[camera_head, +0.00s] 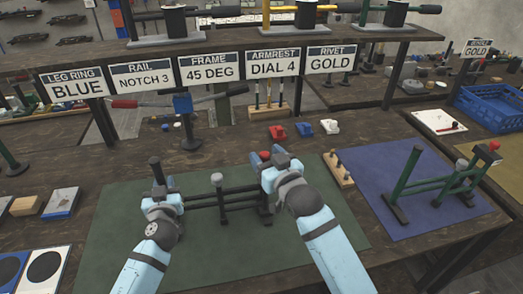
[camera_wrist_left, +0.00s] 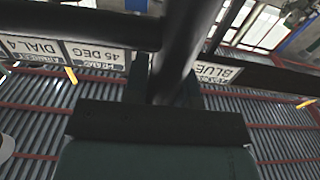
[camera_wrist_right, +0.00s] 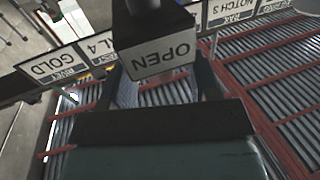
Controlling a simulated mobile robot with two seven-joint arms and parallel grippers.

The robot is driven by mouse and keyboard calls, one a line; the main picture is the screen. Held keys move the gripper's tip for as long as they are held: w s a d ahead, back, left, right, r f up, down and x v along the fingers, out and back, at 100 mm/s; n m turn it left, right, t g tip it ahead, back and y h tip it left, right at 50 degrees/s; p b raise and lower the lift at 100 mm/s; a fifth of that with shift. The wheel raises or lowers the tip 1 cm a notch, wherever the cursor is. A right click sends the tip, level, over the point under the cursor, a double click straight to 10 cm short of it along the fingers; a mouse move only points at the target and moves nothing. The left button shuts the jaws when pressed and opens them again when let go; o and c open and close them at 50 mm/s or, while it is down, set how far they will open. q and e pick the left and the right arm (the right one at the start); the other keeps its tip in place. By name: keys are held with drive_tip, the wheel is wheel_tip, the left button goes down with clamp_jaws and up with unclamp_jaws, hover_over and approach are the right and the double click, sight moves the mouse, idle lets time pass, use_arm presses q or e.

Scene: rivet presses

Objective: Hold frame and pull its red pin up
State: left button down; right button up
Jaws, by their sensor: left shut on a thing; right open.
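The dark frame (camera_head: 235,190) stands on the green mat, with bars, a post at its left end and a grey knob in the middle. My left gripper (camera_head: 160,194) is shut on the frame's left post (camera_head: 156,170); a dark tube (camera_wrist_left: 180,50) runs between its fingers in the left wrist view. The red pin (camera_head: 264,155) shows as a small red top at the frame's right end. My right gripper (camera_head: 268,166) is open right at it and partly hides that end. In the right wrist view a dark block labelled OPEN (camera_wrist_right: 160,60) is in front of and between the fingers.
The green mat (camera_head: 120,225) has free room around the frame. A blue mat (camera_head: 370,190) with a green frame (camera_head: 420,185) lies to the right. A peg block (camera_head: 338,170) stands between. Red, blue and white small parts (camera_head: 304,128) lie behind. A labelled shelf (camera_head: 210,70) overhangs the back.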

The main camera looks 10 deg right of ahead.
drive_tip(key=shift+x, duration=1.4)
clamp_jaws()
drive_tip(key=shift+r, duration=1.05)
unclamp_jaws()
drive_tip(key=v, duration=1.2)
drive_tip(key=shift+c, duration=0.4)
